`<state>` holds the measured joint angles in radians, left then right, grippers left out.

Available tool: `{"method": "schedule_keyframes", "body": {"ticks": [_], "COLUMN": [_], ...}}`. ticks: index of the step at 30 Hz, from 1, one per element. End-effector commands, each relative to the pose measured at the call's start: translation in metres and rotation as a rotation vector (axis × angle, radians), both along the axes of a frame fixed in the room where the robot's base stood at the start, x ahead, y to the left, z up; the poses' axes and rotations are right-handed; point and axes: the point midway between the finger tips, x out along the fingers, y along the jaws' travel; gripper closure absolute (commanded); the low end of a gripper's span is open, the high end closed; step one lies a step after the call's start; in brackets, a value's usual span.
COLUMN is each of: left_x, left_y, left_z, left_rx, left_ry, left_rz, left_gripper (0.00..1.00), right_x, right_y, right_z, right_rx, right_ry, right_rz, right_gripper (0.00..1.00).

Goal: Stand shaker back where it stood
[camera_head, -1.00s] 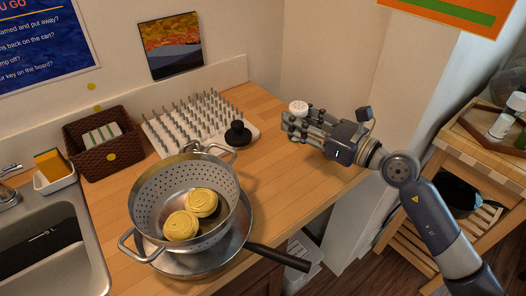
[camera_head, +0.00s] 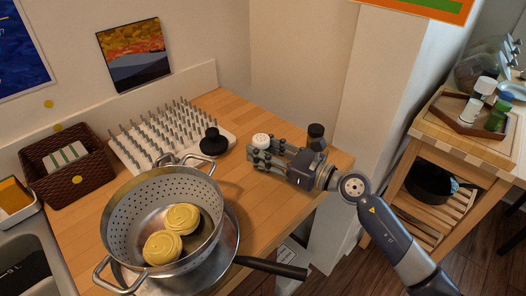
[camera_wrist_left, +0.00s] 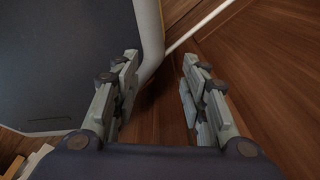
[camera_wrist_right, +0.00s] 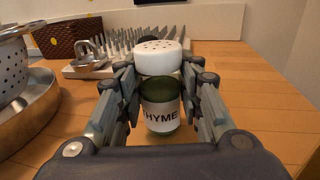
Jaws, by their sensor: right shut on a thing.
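The shaker is a green glass jar with a THYME label and a white perforated lid. Its lid (camera_head: 261,140) shows in the head view over the wooden counter, right of the black knob. In the right wrist view the shaker (camera_wrist_right: 160,92) is upright between the fingers of my right gripper (camera_wrist_right: 158,100), which is shut on it. In the head view this gripper (camera_head: 268,153) hides most of the jar. I cannot tell whether its base touches the counter. My left gripper (camera_wrist_left: 158,85) is open and empty above the wooden floor.
A colander (camera_head: 112,215) with yellow pasta nests sits in a pan (camera_head: 222,262) at the counter's front. A spiked drying rack (camera_head: 140,150), black knob (camera_head: 213,142) and basket (camera_head: 85,185) stand behind. A cart at right carries a wooden tray (camera_head: 450,112) with jars.

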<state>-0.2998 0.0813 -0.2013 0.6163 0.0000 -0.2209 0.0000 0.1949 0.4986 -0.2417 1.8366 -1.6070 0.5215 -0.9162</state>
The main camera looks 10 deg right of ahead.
Motion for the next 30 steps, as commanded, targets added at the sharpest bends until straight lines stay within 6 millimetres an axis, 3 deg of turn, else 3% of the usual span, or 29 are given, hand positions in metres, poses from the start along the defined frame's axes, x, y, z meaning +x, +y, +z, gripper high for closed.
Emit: {"method": "schedule_keyframes", "body": {"ticks": [8,9,11,12,23,30], "left_x": [0.008,0.008,0.007,0.007,0.002,0.001], "left_y": [0.002,0.002,0.002,0.002,-0.002,-0.003], "left_z": [-0.002,-0.001,-0.001,-0.001,0.002,-0.013], "left_rx": [0.002,0.001,0.001,0.001,-0.003,-0.005], "left_ry": [-0.014,-0.013,-0.013,-0.013,-0.004,-0.002], "left_rz": [0.003,0.003,0.003,0.003,0.002,0.001], "left_gripper": [0.6,0.6,0.6,0.6,0.6,0.6], "right_x": [0.0,0.0,0.0,0.0,0.0,-0.026], "right_y": [0.0,0.0,0.0,0.0,0.0,-0.026], "right_z": [-0.002,-0.002,-0.001,-0.001,0.002,-0.004], "right_rx": [0.001,0.0,0.0,0.0,0.001,-0.003], "right_ry": [-0.001,0.0,0.0,0.0,0.001,0.003], "right_rz": [0.0,0.0,0.0,0.0,0.0,-0.001], "right_gripper": [1.0,0.62,0.48,0.46,0.46,0.46]}}
